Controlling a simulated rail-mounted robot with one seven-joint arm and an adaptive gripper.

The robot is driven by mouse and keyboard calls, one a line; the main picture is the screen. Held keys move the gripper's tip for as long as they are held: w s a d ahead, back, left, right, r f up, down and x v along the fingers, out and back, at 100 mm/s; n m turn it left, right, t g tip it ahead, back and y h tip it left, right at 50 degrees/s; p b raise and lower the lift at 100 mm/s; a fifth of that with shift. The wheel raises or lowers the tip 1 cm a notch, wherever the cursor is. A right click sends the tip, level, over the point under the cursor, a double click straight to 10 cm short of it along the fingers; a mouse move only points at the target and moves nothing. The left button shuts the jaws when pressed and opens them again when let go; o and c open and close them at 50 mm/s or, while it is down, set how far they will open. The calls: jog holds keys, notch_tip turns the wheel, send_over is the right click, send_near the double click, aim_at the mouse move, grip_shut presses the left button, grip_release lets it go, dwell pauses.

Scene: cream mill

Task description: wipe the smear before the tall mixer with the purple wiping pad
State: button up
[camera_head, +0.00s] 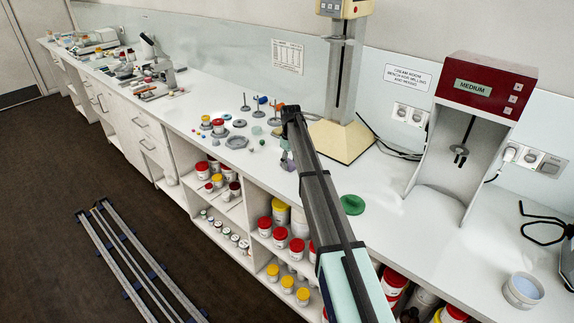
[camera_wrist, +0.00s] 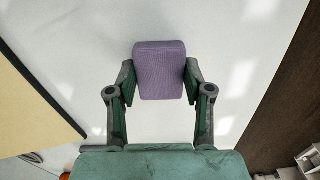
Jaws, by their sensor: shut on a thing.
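The purple wiping pad (camera_wrist: 160,70) is held between the fingers of my gripper (camera_wrist: 160,85) in the wrist view, with white bench top behind it. I cannot tell whether the pad touches the bench. In the head view my gripper (camera_head: 287,160) hangs near the bench's front edge, partly hidden by my arm, left of the tall mixer's base. The tall mixer (camera_head: 343,80) has a cream head, a grey column and a cream base. A cream edge, likely its base (camera_wrist: 30,110), shows at left in the wrist view. I make out no smear in either view.
A red-topped mixer marked MEDIUM (camera_head: 480,90) stands to the right. A green round lid (camera_head: 352,204) lies on the bench in front of it. Small parts and a grey disc (camera_head: 237,142) lie to the left. Shelves below hold several jars (camera_head: 280,236).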

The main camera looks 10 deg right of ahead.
jog(key=shift+w+d, duration=1.15)
jog(key=shift+d, duration=0.1)
jog(key=shift+w+d+r, duration=0.1)
jog(key=shift+d+r, duration=0.05)
jog(key=shift+r, duration=0.05)
notch_tip(320, 180, up, 8)
jog(key=p, duration=0.3)
jog(key=shift+f, duration=0.15)
